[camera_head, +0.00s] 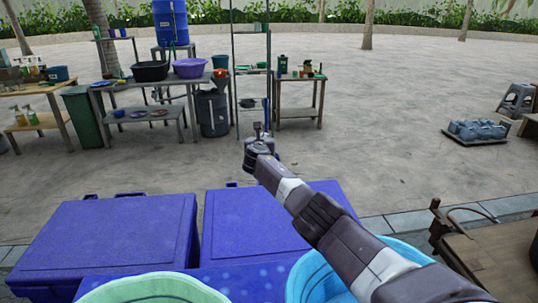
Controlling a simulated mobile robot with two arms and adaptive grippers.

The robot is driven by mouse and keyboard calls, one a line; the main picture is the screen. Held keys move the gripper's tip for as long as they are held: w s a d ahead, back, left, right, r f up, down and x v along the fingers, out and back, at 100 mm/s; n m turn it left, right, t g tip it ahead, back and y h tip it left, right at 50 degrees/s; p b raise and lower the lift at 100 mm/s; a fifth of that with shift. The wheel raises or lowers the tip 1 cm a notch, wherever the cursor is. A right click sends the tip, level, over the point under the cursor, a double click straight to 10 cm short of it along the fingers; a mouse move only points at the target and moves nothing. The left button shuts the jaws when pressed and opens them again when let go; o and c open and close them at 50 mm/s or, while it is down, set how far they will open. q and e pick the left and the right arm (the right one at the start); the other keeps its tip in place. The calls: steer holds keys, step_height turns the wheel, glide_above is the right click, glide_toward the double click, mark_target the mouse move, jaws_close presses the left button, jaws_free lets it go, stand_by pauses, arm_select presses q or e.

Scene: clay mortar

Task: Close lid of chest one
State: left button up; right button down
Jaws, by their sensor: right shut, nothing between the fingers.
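Two blue chests stand side by side in front of me, and I cannot tell which is chest one. The left chest's lid (112,232) and the right chest's lid (250,225) both look flat and closed. My right arm reaches in from the lower right and passes over the right chest, hiding part of its lid. My right gripper (257,130) is shut and empty, and in the picture it shows past that chest's far edge. Any contact with the chest is not visible. My left gripper is out of view.
A light green basin (150,290) and a light blue basin (312,280) stand at the near edge. A wooden table (500,255) is at the lower right. Far off are a shelf rack (236,60) and work tables. The paved ground between is mostly clear.

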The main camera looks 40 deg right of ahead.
steer(key=v, duration=1.2)
stand_by(0.6)
